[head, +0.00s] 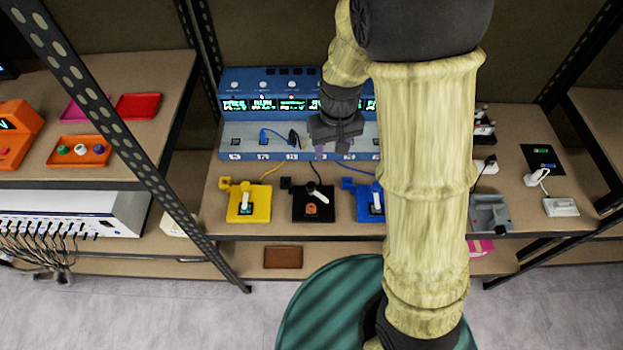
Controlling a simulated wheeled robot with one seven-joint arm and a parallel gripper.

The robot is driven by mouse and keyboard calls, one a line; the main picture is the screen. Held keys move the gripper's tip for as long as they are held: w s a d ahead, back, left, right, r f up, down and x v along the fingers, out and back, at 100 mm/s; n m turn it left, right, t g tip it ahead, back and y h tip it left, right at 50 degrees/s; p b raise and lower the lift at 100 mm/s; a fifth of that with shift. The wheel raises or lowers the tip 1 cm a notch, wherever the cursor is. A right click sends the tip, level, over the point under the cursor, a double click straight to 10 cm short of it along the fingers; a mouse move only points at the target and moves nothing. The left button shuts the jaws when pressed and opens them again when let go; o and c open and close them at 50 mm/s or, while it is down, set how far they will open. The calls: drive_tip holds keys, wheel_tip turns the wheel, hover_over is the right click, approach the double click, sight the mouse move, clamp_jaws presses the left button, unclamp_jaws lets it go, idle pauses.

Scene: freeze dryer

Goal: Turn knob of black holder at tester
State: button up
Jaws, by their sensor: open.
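The black holder (299,212) stands on the shelf in front of the tester, between a yellow holder (236,214) and a blue holder (364,208). A white handle-like part (318,197) slants over it, and a small orange part (311,209) shows on its front. I cannot tell which part is the knob. The blue tester (238,88) has lit green displays and a row of ports. My gripper (331,150) is open and points down in front of the tester, above and behind the black holder and apart from it. My arm hides the tester's right part.
Yellow, black and blue cables run from the tester to the holders. A grey holder (491,212) stands to the right of my arm. Slanted perforated rack posts (110,120) stand at left. An orange tray (80,160) lies on the left shelf. A brown block (283,257) lies below.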

drive_tip(key=n, duration=0.1)
hover_over(311, 185)
drive_tip(key=f, duration=0.2)
drive_tip(key=shift+r+g, duration=0.2)
drive_tip(key=shift+g, duration=0.1)
drive_tip(key=shift+f, duration=0.15)
wheel_tip(311, 185, down, 16)
drive_tip(key=shift+w+d+f+p, duration=0.1)
drive_tip(key=shift+d+p, duration=0.05)
drive_tip(key=shift+p, duration=0.6)
drive_tip(key=shift+f, duration=0.25)
drive_tip(key=shift+a+f+n, duration=0.25)
drive_tip(key=shift+n, duration=0.05)
drive_tip(key=shift+d, duration=0.1)
drive_tip(key=c, duration=1)
